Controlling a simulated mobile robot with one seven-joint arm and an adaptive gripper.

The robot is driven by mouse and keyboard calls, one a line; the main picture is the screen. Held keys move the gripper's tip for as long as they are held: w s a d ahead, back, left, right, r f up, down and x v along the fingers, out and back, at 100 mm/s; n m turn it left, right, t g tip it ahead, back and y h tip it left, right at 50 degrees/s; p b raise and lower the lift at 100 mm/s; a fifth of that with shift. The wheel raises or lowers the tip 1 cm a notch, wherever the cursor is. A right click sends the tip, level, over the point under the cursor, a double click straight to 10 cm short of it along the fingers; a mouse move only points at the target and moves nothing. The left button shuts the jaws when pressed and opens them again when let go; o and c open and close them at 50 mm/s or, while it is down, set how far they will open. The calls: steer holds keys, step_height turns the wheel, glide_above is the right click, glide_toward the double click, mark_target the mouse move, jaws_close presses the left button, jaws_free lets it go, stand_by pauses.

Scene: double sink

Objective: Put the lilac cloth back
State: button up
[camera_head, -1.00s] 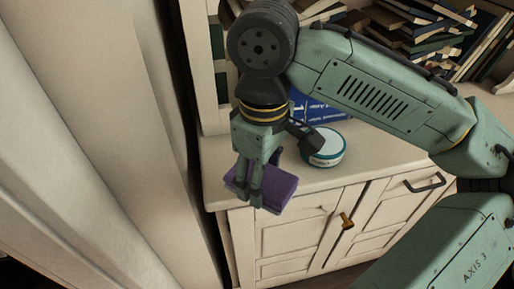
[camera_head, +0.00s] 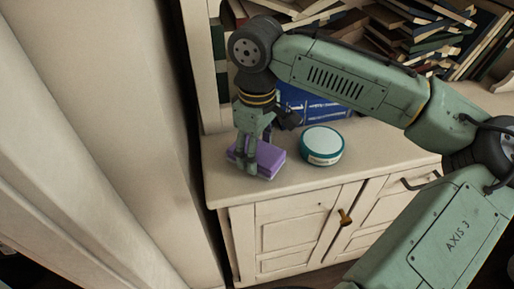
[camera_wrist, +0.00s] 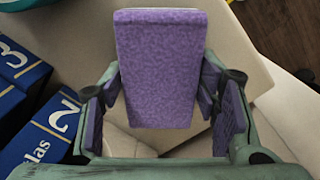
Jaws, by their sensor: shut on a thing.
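The lilac cloth (camera_head: 270,160) is a folded, block-like purple pad. My gripper (camera_head: 246,162) is shut on it, pointing down, with its fingers at the cloth's left part in the head view. The cloth is over the left end of the white cabinet top (camera_head: 225,188); I cannot tell if it touches the surface. In the wrist view the cloth (camera_wrist: 160,70) fills the upper middle, between the two fingers of my gripper (camera_wrist: 163,112).
A round teal and white tin (camera_head: 322,145) stands right of the cloth. Blue books (camera_head: 315,108) are behind it, and they show at the left of the wrist view. Shelves of piled books (camera_head: 430,35) are at the back. A pale wall panel (camera_head: 110,130) is close on the left.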

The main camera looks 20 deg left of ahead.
steer(key=o, duration=1.1)
step_height(320, 180, up, 12)
stand_by(0.4)
